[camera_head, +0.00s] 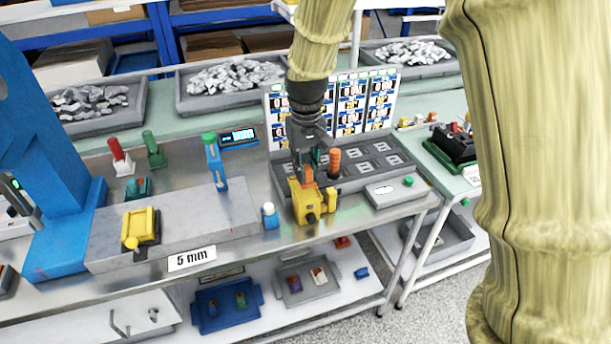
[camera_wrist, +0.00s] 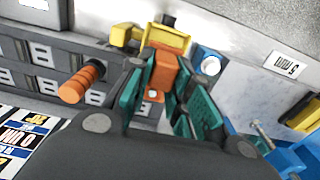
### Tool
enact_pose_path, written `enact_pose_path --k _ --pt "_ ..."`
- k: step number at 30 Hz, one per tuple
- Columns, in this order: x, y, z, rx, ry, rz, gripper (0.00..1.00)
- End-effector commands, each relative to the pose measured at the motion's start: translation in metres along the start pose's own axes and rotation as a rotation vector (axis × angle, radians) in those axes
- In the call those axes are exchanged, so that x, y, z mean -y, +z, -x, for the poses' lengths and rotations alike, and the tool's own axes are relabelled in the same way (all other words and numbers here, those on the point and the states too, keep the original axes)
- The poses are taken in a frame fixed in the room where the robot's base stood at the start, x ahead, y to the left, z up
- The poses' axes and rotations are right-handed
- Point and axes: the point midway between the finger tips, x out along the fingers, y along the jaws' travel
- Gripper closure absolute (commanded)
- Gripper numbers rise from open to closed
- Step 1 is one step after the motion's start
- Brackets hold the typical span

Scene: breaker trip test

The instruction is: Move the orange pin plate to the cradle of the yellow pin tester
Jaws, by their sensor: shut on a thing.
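My gripper (camera_head: 314,160) points down over the front of the bench, with its teal finger pads (camera_wrist: 162,100) shut on the orange pin plate (camera_wrist: 166,72). The plate also shows in the head view (camera_head: 306,174), just below the fingers. The yellow pin tester (camera_head: 313,204) stands directly under and in front of the gripper; it also shows in the wrist view (camera_wrist: 167,36), just beyond the plate. The plate's lower end overlaps the tester in both views. I cannot tell whether it sits in the cradle or hangs above it; the cradle is hidden.
An orange cylindrical handle (camera_head: 334,160) stands close to the gripper's right, at the grey slotted block (camera_head: 375,175). A blue-and-white piece (camera_head: 269,215) is left of the tester. Another yellow device (camera_head: 141,228) sits on the grey plate (camera_head: 190,232). The bench's front edge is close.

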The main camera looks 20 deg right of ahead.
Motion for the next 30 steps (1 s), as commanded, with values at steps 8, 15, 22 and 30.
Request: enact_pose_path --k 8,15,22,30 --pt "0.001 0.003 -0.03 0.005 0.0 0.002 1.0" --pt "0.001 0.003 -0.032 0.003 0.0 0.002 1.0" --pt "0.002 0.003 -0.035 0.003 0.0 0.002 0.68" --pt "0.002 0.003 -0.035 0.003 0.0 0.002 0.58"
